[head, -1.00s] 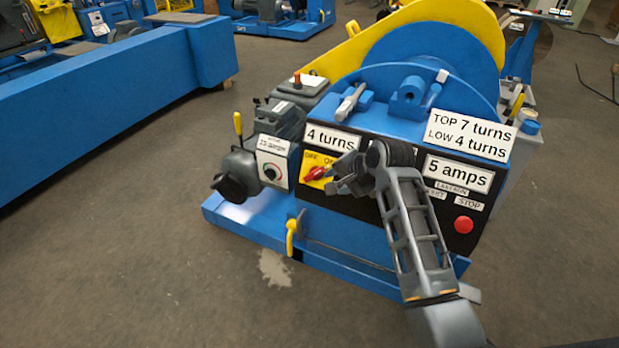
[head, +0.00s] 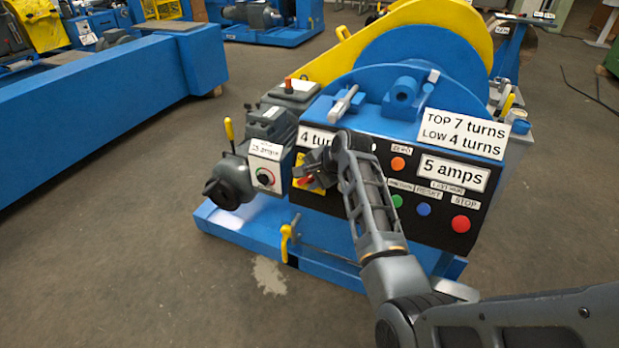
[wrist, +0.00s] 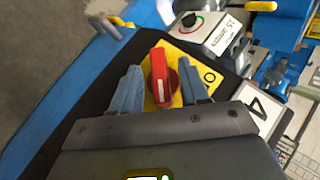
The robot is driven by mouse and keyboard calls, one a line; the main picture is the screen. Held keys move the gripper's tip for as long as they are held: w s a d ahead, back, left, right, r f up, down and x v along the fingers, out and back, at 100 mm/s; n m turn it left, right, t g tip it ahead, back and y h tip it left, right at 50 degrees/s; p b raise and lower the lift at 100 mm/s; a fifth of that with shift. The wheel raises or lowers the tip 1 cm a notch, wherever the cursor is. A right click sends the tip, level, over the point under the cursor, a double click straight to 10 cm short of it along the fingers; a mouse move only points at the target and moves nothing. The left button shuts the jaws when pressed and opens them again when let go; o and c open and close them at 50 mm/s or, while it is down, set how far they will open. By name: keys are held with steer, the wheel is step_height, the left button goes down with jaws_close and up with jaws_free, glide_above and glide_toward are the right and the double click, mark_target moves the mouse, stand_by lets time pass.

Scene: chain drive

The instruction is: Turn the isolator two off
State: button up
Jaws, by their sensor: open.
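The isolator is a red rotary handle (wrist: 161,78) on a yellow plate (wrist: 186,57), on the black panel of the blue machine. In the wrist view the handle stands upright in the picture, between the two blue fingers of my gripper (wrist: 159,66). The gripper is open, with one finger on each side of the handle; I cannot tell whether they touch it. Part of the plate's lettering shows right of the handle; the rest is hidden. In the head view my gripper (head: 318,168) covers most of the plate, and a bit of the red handle (head: 303,182) shows.
A grey box with a small dial (head: 265,177) sits just left of the plate. Right of my arm are an orange button (head: 398,163), a green (head: 397,201), a blue (head: 423,208) and a red stop button (head: 460,223). A yellow lever (head: 285,243) hangs below the panel.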

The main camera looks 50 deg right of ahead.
jaws_close()
stand_by(0.4)
